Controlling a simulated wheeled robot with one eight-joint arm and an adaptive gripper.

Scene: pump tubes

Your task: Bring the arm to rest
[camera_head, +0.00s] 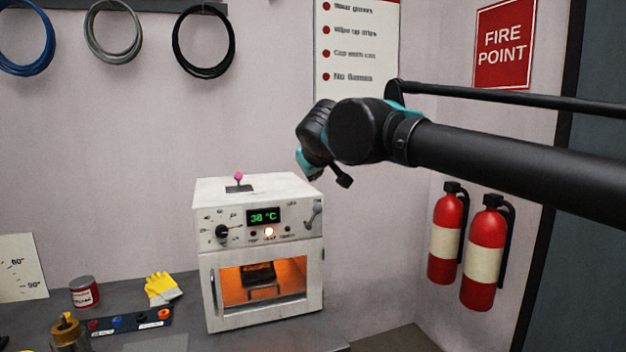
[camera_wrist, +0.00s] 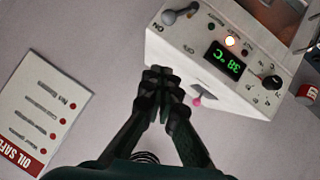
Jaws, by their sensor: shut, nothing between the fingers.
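My gripper (camera_wrist: 163,84) is shut and empty in the wrist view, its dark fingers meeting at the tips. In the head view my arm reaches in from the right, and its end hangs in the air above the right side of a white oven (camera_head: 206,285). The fingers are hard to make out there. In the wrist view the oven (camera_wrist: 165,50) lies beyond the fingertips, which overlap its edge in the picture. I cannot tell the exact gap.
The oven has a pink-tipped lever (camera_head: 239,178) on top, a 38 °C display (camera_head: 263,217) and a lit window. A red can (camera_head: 84,292), yellow gloves (camera_head: 162,289) and a fitting strip (camera_head: 130,321) lie left. Fire extinguishers (camera_head: 482,262) hang right. Coiled tubes (camera_head: 203,42) hang above.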

